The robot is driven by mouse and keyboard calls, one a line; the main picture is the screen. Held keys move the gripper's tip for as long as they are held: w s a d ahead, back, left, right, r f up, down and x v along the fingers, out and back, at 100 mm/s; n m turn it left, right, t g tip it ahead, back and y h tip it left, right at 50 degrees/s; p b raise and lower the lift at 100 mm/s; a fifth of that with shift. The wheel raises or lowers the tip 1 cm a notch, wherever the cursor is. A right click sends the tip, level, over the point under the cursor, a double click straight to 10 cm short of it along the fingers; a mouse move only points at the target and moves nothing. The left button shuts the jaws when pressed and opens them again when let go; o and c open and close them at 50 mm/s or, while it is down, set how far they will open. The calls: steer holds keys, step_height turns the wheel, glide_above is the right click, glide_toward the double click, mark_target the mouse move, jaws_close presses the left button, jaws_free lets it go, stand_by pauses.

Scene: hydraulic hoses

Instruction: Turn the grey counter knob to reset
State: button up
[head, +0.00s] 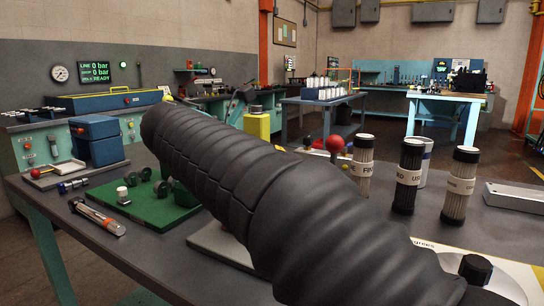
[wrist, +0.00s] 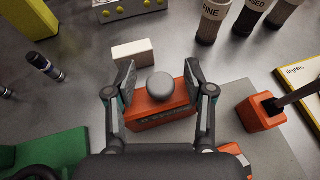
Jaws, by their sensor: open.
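The grey counter knob (wrist: 160,86) is a round, smooth cap on an orange-red counter box (wrist: 178,100) in the wrist view. Lettering on the box's near face is too small to read. My gripper (wrist: 160,70) is open, with one finger on each side of the knob. A gap shows between each finger and the knob, so neither finger appears to touch it. In the head view my black ribbed arm crosses the middle and hides the counter, the knob and my gripper.
A white block (wrist: 132,51) lies just beyond the counter. An orange block (wrist: 262,112) with a dark rod stands to the right. Labelled filter cylinders (head: 408,175) stand at the right of the bench. A green tray (head: 150,205) lies left of my arm.

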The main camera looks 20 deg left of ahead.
steer(key=v, duration=1.2)
stand_by(0.3)
